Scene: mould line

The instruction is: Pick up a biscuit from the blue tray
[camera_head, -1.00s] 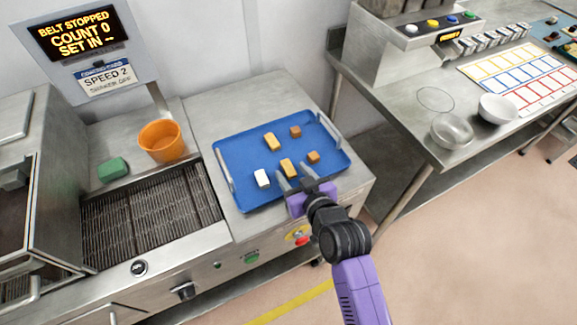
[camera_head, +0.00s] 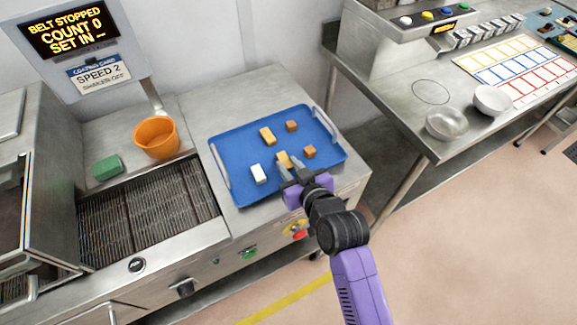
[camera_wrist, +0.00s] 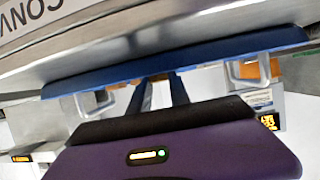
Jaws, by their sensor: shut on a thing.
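The blue tray (camera_head: 228,148) lies on the steel top beside the belt, with a handle at each end. My gripper (camera_head: 286,165) reaches over its front edge, fingers shut on a golden biscuit (camera_head: 282,157). The fingers partly hide this biscuit; I cannot tell whether it touches the tray. Another golden biscuit (camera_head: 267,136) lies farther back. Two brown cubes (camera_head: 291,126) (camera_head: 309,151) and a white block (camera_head: 258,173) are also on the tray.
An orange tub (camera_head: 157,138) and a green block (camera_head: 107,167) stand behind the stopped wire belt (camera_head: 150,203). The sign post is behind them. On the right, a separate bench holds two bowls (camera_head: 446,124) (camera_head: 492,100) and a coloured grid sheet (camera_head: 515,75).

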